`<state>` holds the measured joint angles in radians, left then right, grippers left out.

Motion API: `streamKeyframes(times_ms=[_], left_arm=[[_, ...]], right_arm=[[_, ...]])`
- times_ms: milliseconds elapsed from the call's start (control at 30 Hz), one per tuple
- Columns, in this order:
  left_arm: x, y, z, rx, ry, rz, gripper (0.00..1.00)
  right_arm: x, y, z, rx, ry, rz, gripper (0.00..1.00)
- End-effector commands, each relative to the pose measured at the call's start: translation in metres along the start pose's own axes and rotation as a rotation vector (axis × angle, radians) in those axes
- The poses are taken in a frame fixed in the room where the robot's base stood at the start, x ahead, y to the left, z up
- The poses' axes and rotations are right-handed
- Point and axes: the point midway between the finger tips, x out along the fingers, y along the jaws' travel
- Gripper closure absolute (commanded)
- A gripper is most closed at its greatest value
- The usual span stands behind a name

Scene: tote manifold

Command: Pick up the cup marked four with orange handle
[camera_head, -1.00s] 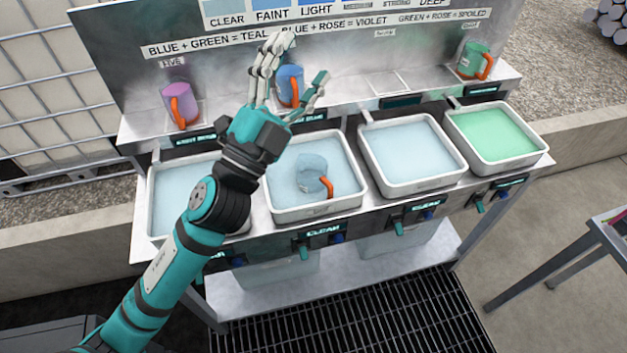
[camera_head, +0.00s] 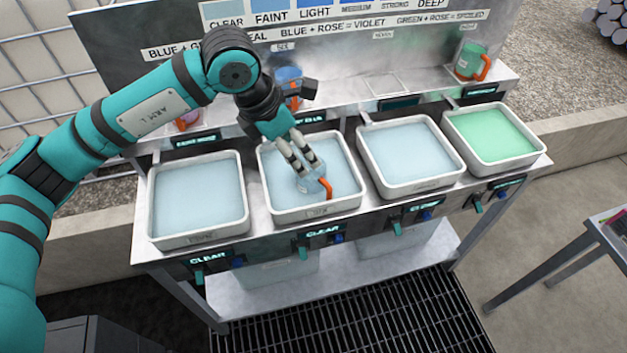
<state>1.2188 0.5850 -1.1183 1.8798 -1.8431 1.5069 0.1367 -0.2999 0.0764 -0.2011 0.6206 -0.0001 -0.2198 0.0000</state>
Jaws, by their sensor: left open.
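A clear blue-tinted cup with an orange handle (camera_head: 325,188) sits in the water of the second tray from the left (camera_head: 318,209). Its number cannot be read. My left gripper (camera_head: 306,168) is open and points down into this tray, its fingers at the cup and covering part of it. Whether they touch it cannot be told. On the back shelf stand a blue cup (camera_head: 289,75) with an orange handle, partly behind my arm, a green cup (camera_head: 468,59) with an orange handle, and a pink cup (camera_head: 188,119), mostly hidden. My right gripper is out of view.
A pale blue tray (camera_head: 199,239) stands to the left, another (camera_head: 421,184) to the right, and a green-filled tray (camera_head: 503,161) at the far right. The marked back panel (camera_head: 340,50) rises behind the shelf. A side table (camera_head: 605,232) is at the right edge.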

Motion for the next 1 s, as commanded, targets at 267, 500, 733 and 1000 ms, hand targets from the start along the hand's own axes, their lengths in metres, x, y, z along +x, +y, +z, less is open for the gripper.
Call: streamKeyframes(times_ms=[267, 500, 733, 1000], left_arm=[[0.06, -0.002, 0.002, -0.002, 0.001, -0.007, 0.33], [0.094, -0.002, 0.002, 0.0, -0.002, -0.006, 0.33], [0.111, -0.002, 0.004, 0.0, -0.001, -0.007, 0.33], [0.147, -0.001, 0.004, 0.0, -0.003, -0.006, 0.33]], right_arm=[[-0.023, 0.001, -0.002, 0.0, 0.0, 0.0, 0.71], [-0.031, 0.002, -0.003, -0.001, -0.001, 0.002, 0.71], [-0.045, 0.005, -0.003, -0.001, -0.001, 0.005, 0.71], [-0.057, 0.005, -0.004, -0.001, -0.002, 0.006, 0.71]])
